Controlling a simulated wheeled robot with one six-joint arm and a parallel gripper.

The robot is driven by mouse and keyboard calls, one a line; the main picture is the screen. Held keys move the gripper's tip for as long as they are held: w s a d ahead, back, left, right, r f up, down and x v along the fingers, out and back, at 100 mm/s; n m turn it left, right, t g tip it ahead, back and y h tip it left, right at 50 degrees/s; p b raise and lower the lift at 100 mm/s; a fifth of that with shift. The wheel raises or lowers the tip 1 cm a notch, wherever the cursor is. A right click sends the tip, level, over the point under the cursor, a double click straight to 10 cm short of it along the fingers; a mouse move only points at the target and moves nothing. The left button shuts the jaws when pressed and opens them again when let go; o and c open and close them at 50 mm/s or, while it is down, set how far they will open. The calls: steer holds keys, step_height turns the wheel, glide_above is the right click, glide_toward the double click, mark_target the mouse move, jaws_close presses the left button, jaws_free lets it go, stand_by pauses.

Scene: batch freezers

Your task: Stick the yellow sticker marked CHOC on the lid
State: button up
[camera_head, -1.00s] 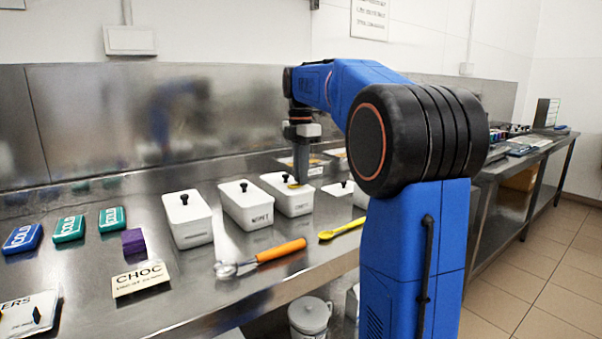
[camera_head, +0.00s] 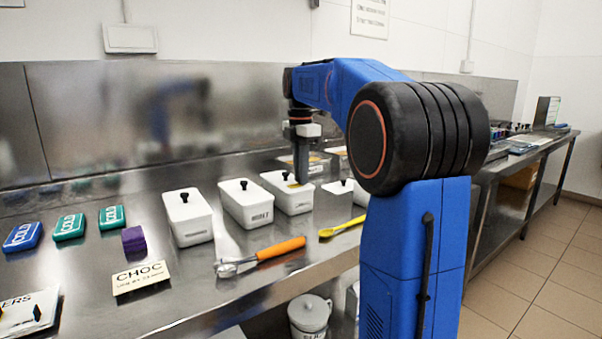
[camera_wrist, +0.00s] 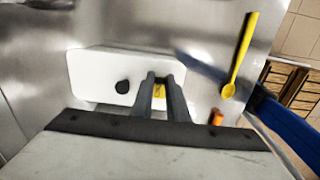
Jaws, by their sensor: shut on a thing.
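Several white lidded tubs with black knobs stand in a row on the steel counter. My gripper (camera_head: 302,182) points down at the right part of the third tub's white lid (camera_head: 272,180). In the wrist view, my fingers (camera_wrist: 161,78) are at the lid (camera_wrist: 95,72), to the right of its black knob (camera_wrist: 122,87). They are shut on a small yellow sticker (camera_wrist: 159,91), mostly hidden between them. I cannot read its marking, nor tell whether it touches the lid. A little yellow also shows at the fingertips in the head view.
An orange-handled tool (camera_head: 280,249) and a yellow spoon (camera_head: 343,228) lie in front of the tubs. A cream CHOC card (camera_head: 140,277), a purple block (camera_head: 133,240), and blue and green packs (camera_head: 70,227) are on the left. The steel back wall stands behind.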

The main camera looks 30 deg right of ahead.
steer(key=o, duration=1.5)
steer(key=shift+c, duration=0.2)
steer(key=shift+r, duration=0.1)
steer(key=shift+r, duration=3.4)
steer(key=shift+s, duration=0.1)
